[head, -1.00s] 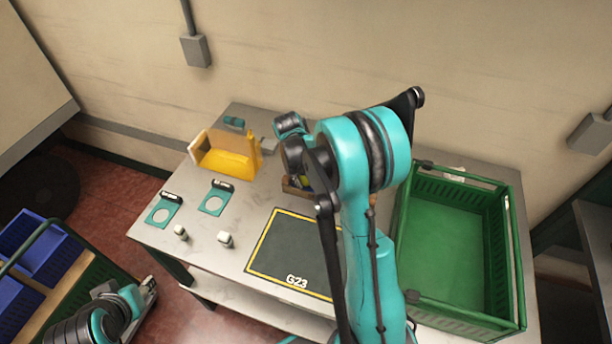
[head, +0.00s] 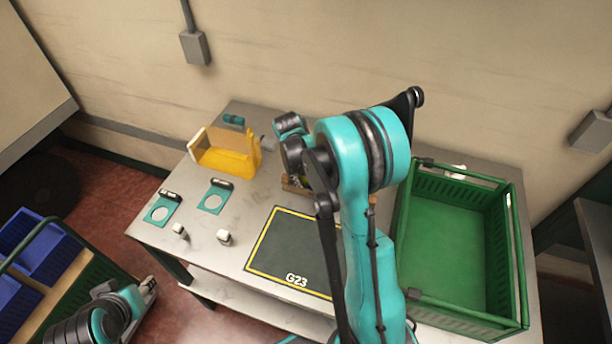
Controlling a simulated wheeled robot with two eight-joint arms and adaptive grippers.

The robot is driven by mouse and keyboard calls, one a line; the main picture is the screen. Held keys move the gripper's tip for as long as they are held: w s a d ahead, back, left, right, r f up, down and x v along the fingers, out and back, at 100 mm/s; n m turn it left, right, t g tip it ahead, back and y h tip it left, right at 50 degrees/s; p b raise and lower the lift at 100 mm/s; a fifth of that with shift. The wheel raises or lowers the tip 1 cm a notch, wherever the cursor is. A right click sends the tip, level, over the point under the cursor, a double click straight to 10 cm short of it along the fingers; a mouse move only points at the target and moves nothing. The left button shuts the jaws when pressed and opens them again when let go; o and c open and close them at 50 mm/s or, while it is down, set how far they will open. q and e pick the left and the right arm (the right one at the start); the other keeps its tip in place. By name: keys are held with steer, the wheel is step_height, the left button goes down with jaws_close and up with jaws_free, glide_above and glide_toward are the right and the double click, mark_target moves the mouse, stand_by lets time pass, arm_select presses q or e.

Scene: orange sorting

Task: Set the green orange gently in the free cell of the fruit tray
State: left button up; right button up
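My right arm crosses the middle of the table and hides its own gripper, so I cannot see its fingers or what they hold. A small brown tray (head: 291,188) shows only its left edge beside the arm. Something dark and yellowish shows just above that edge, too small and covered to name. No green orange can be made out. My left gripper (head: 149,288) is low at the left, off the table's front left side; its fingers are too small to read.
A yellow bin (head: 228,161) stands at the back left. Two teal ring plates (head: 214,197) and two small white items (head: 224,237) lie left of the dark G23 mat (head: 285,255). An empty green crate (head: 452,245) stands on the right. Blue bins (head: 38,245) are off the table, left.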

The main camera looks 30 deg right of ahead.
steer(key=o, duration=1.3)
steer(key=shift+f, duration=0.1)
steer(key=shift+c, duration=0.2)
steer(key=shift+d+r+p+v, duration=0.1)
steer(key=shift+d+p+v, duration=0.2)
steer(key=shift+p+v, duration=0.85)
steer(key=shift+d+r+p+v, duration=0.1)
steer(key=shift+d+p+v, duration=0.35)
steer(key=shift+v, duration=1.05)
steer(key=shift+d+p+v, duration=0.15)
steer(key=shift+p+v, duration=0.9)
steer(key=shift+v, duration=0.3)
steer(key=shift+w, duration=0.1)
steer(key=shift+f, duration=0.1)
